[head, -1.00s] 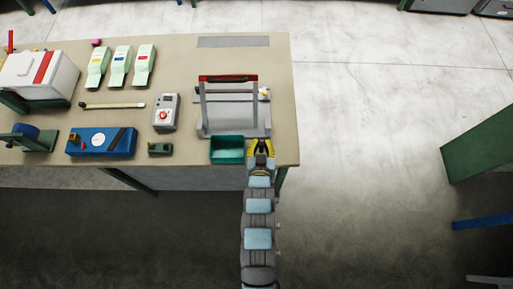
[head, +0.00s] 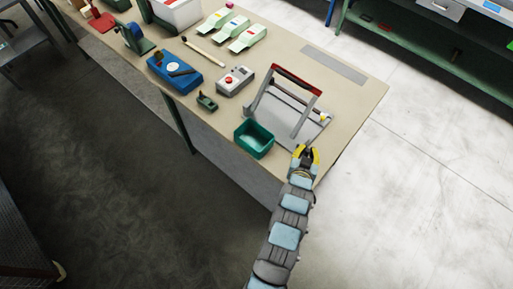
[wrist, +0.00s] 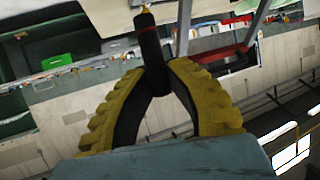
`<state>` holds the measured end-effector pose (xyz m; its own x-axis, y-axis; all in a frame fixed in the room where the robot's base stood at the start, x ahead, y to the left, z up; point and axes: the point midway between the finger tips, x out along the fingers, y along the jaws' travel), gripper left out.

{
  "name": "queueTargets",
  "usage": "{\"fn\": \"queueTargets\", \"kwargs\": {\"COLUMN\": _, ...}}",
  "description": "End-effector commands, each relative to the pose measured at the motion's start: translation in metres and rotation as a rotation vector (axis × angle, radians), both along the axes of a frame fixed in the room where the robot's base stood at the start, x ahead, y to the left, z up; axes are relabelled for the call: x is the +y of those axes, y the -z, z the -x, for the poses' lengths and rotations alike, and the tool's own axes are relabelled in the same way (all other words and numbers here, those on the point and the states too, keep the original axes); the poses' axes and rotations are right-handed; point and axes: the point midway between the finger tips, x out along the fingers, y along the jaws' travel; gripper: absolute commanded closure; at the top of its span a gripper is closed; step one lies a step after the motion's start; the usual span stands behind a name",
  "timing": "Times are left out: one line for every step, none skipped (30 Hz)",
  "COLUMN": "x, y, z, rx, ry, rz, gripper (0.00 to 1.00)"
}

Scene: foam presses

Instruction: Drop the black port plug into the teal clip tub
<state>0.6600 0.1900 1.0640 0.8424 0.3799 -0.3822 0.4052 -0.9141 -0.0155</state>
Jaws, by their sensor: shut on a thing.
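The black port plug (wrist: 150,42) is a dark cylinder, seen in the wrist view between the tips of my yellow ribbed fingers. My gripper (wrist: 160,78) is shut on it, and the plug sticks out beyond the fingertips. In the head view my gripper (head: 306,152) is at the table's near right corner, beside the foam press. The plug is too small and dark to make out clearly there. The teal clip tub (head: 254,139) is an open box near the table's front edge, left of my gripper and apart from it. I cannot make out its contents.
The grey press (head: 313,128) with a red-topped frame (head: 297,80) stands just behind the tub and gripper. A small green block (head: 207,102), a grey box with a red button (head: 235,80) and a blue case (head: 174,72) lie farther left. Open floor is at the right.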

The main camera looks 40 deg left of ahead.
Motion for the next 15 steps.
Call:
{"fn": "queueTargets", "kwargs": {"x": 0.026, "y": 0.014, "z": -0.002, "rx": -0.003, "ry": -0.052, "rz": 0.001, "gripper": 1.0}}
{"fn": "queueTargets", "kwargs": {"x": 0.039, "y": 0.016, "z": -0.003, "rx": -0.003, "ry": -0.08, "rz": 0.003, "gripper": 1.0}}
{"fn": "queueTargets", "kwargs": {"x": 0.058, "y": 0.018, "z": -0.003, "rx": -0.002, "ry": -0.117, "rz": 0.003, "gripper": 1.0}}
{"fn": "queueTargets", "kwargs": {"x": 0.072, "y": 0.02, "z": -0.003, "rx": -0.003, "ry": -0.146, "rz": 0.005, "gripper": 1.0}}
{"fn": "queueTargets", "kwargs": {"x": 0.085, "y": 0.022, "z": -0.002, "rx": -0.003, "ry": -0.174, "rz": 0.004, "gripper": 1.0}}
{"fn": "queueTargets", "kwargs": {"x": 0.103, "y": 0.023, "z": 0.0, "rx": -0.005, "ry": -0.209, "rz": 0.005, "gripper": 1.0}}
{"fn": "queueTargets", "kwargs": {"x": 0.116, "y": 0.023, "z": 0.001, "rx": -0.006, "ry": -0.235, "rz": 0.004, "gripper": 1.0}}
{"fn": "queueTargets", "kwargs": {"x": 0.127, "y": 0.023, "z": 0.002, "rx": -0.008, "ry": -0.259, "rz": 0.005, "gripper": 1.0}}
{"fn": "queueTargets", "kwargs": {"x": 0.142, "y": 0.024, "z": 0.005, "rx": -0.007, "ry": -0.29, "rz": 0.007, "gripper": 1.0}}
{"fn": "queueTargets", "kwargs": {"x": 0.151, "y": 0.025, "z": 0.007, "rx": -0.007, "ry": -0.31, "rz": 0.009, "gripper": 1.0}}
{"fn": "queueTargets", "kwargs": {"x": 0.161, "y": 0.025, "z": 0.01, "rx": -0.007, "ry": -0.33, "rz": 0.01, "gripper": 1.0}}
{"fn": "queueTargets", "kwargs": {"x": 0.171, "y": 0.025, "z": 0.012, "rx": -0.007, "ry": -0.352, "rz": 0.011, "gripper": 1.0}}
{"fn": "queueTargets", "kwargs": {"x": 0.178, "y": 0.024, "z": 0.014, "rx": -0.009, "ry": -0.366, "rz": 0.011, "gripper": 1.0}}
{"fn": "queueTargets", "kwargs": {"x": 0.184, "y": 0.023, "z": 0.015, "rx": -0.01, "ry": -0.379, "rz": 0.011, "gripper": 1.0}}
{"fn": "queueTargets", "kwargs": {"x": 0.19, "y": 0.022, "z": 0.017, "rx": -0.011, "ry": -0.393, "rz": 0.012, "gripper": 1.0}}
